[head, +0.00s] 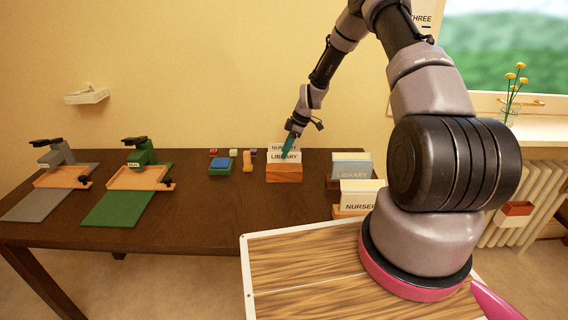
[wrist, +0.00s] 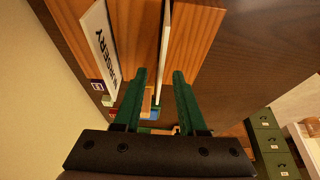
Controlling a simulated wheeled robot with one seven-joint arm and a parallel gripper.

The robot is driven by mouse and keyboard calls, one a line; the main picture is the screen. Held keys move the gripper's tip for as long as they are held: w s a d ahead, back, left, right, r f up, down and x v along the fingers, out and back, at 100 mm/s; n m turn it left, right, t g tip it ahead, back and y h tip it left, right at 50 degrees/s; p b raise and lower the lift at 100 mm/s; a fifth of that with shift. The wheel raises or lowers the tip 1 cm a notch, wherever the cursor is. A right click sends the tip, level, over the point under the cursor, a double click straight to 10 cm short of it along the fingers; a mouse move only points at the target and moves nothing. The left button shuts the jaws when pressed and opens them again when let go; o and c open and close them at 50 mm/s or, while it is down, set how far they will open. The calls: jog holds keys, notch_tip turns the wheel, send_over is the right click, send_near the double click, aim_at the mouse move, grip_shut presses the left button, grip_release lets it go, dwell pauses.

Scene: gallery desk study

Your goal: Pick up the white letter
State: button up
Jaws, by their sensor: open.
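White cards stand upright in a wooden holder (head: 284,174) at the back middle of the desk: one lettered LIBRARY (head: 276,158) in front, one lettered NURSERY (head: 277,147) behind. My gripper (head: 288,147) is over this holder, partly covering the cards. In the wrist view its green fingers (wrist: 160,74) are open, with the thin edge of a white card (wrist: 165,40) between them. I cannot tell if they touch it. The NURSERY card (wrist: 103,45) is left of the fingers, outside them. The wooden holder (wrist: 190,45) shows there too.
At right stand a grey LIBRARY card (head: 351,170) and a white NURSERY card (head: 358,192) in holders. Left of the middle holder are a blue pad (head: 220,163) and small blocks. Grey (head: 55,154) and green (head: 138,152) stamp devices stand further left. Dark desk (head: 225,215) is bare in front.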

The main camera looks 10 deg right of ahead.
aim_at(284, 162)
jog(key=shift+x, duration=0.9)
jog(key=shift+s+f, duration=0.1)
jog(key=shift+f, duration=0.1)
grip_shut()
